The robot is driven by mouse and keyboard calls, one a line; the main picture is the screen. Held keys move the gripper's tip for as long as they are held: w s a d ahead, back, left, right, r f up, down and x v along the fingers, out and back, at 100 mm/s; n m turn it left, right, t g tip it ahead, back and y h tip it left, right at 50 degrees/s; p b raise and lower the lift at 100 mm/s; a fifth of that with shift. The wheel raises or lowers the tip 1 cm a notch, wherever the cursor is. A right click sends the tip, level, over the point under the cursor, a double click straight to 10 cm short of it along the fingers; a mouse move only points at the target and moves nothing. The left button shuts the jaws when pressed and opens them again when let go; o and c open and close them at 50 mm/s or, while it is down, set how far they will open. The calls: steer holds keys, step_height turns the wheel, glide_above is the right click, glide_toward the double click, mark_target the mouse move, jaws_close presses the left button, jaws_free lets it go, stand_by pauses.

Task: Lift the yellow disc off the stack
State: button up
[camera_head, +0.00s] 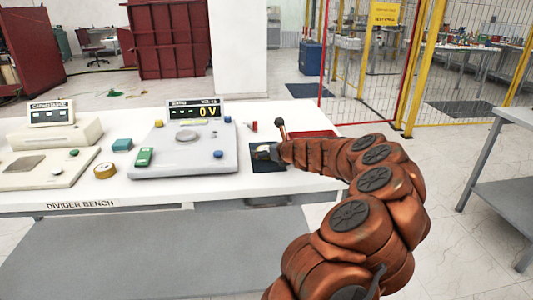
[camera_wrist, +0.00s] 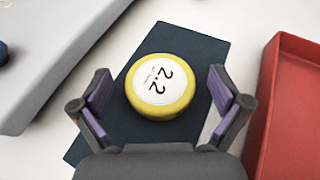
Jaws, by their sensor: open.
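The yellow disc (camera_wrist: 161,112) has a white top marked "2.2" and sits over a dark blue mat (camera_wrist: 204,49) in the wrist view. From above I cannot tell whether other discs lie under it. My gripper (camera_wrist: 163,92) is open, with one purple-padded finger on each side of the disc and a gap on both sides. In the head view my gripper (camera_head: 266,154) is small and low over the dark mat (camera_head: 266,166), and the disc is mostly hidden by it.
A red tray (camera_wrist: 288,110) stands close right of the mat. A grey meter unit (camera_head: 190,157) reading "0 V" is at its left.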

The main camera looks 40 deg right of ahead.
steer(key=shift+c, duration=0.3)
steer(key=c, duration=1.4)
steer(key=shift+r, duration=0.1)
steer(key=shift+c, duration=0.2)
